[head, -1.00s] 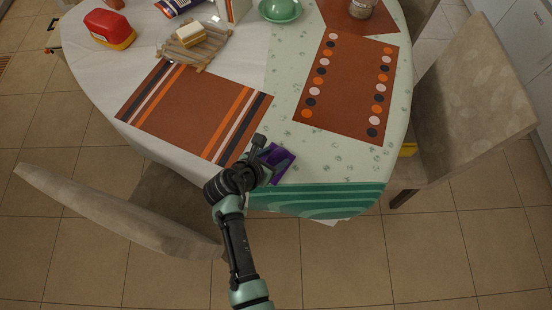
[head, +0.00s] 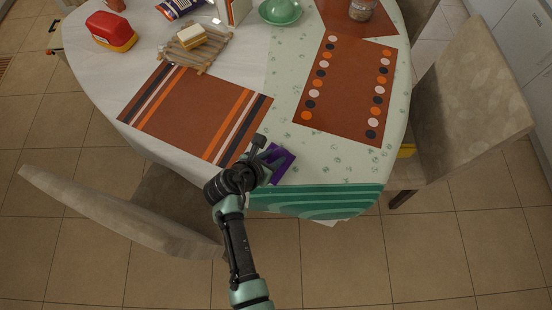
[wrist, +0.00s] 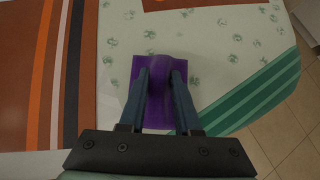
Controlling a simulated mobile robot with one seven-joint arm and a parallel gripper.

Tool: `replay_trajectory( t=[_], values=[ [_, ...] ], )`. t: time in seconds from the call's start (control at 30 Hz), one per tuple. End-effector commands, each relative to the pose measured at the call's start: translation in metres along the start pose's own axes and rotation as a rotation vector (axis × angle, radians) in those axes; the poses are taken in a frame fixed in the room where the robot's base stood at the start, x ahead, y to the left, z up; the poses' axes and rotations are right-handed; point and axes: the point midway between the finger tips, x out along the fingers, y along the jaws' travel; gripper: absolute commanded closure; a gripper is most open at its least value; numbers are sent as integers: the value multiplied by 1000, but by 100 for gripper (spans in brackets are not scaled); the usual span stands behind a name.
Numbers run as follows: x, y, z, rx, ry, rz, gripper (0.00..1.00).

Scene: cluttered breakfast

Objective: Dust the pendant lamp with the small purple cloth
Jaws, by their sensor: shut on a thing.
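The small purple cloth (head: 283,168) lies on the table near its front edge, on the pale patterned part of the tablecloth. In the wrist view the cloth (wrist: 161,104) is pinched up in a ridge between the two fingers, with its flat parts spread to both sides. My gripper (wrist: 161,74) points down and is shut on the cloth. In the head view my gripper (head: 273,161) covers the cloth's left part. The pendant lamp is not in view.
A striped brown placemat (head: 190,115) lies left of the gripper, and a dotted one (head: 345,90) to the right. A wooden rack (head: 205,52) with a sponge-like block (head: 191,37), a red container (head: 108,30) and a green dish (head: 280,11) stand farther back. Chairs flank the table (head: 90,65).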

Motion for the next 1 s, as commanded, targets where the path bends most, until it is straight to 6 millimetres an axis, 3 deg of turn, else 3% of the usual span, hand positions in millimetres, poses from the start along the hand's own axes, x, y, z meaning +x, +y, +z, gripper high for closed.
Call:
replay_trajectory(
  t=[0.63, 1.0],
  values=[
    [-27, 0, 27, -1, -1, 1, 100],
    [-28, 0, 28, 0, -1, 1, 100]
  ],
)
